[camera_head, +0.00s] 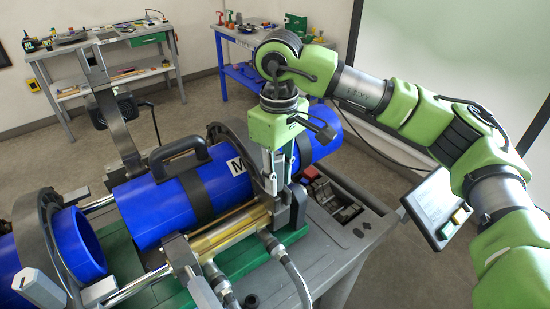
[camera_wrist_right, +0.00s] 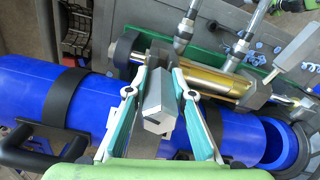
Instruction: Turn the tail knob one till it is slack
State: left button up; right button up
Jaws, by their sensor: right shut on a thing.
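The tail knob one (camera_wrist_right: 158,100) is a grey, angular block seen between the two fingers of my right gripper (camera_wrist_right: 164,70) in the wrist view. In the head view my right gripper (camera_head: 277,180) points down at the clamp ring (camera_head: 238,150) at the right end of the blue pipe (camera_head: 160,205). Its fingers are shut on the knob and mostly hide it there. How far the knob is turned cannot be told. My left gripper is not in view.
A black handle (camera_head: 180,158) stands up from the pipe. A brass cylinder (camera_head: 228,230) and hoses (camera_head: 290,270) lie in front of the clamp. A control panel (camera_head: 437,207) stands right of the cart. Workbenches stand at the back.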

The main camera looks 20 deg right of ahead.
jog(key=shift+f, duration=0.1)
jog(key=shift+f+n+b, duration=0.1)
jog(key=shift+n+b, duration=0.2)
jog(key=shift+n, duration=0.3)
jog(key=shift+n+b, duration=0.3)
jog(key=shift+n, duration=0.7)
jog(key=o, duration=2.9)
jog(key=shift+w, duration=0.1)
jog(key=shift+c, duration=0.2)
jog(key=shift+r, duration=0.2)
